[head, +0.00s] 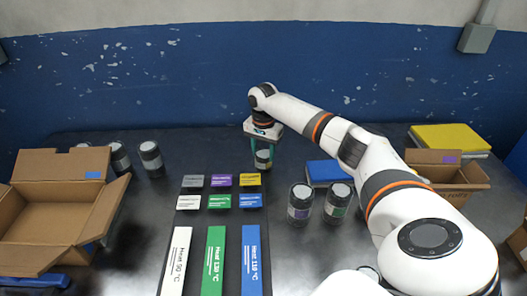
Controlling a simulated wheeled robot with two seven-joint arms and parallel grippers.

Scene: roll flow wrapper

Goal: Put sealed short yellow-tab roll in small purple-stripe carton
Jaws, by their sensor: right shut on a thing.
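My right gripper (263,147) points down at the back middle of the table, behind the small coloured cards. It is shut on a short dark roll (264,161) with a pale band. The colour of its tab is too small to tell, and the fingers partly hide its top. The small open brown carton (455,186) with a purple mark on its back flap stands at the right, partly hidden behind my right arm. My left gripper is out of view.
Dark rolls with purple (300,205) and green (337,204) labels stand right of the cards. Several rolls (151,158) stand at back left, near a large open carton (35,248). Heat strips (215,260) lie in front. A blue box (324,173) and yellow-topped stack (450,138) are right.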

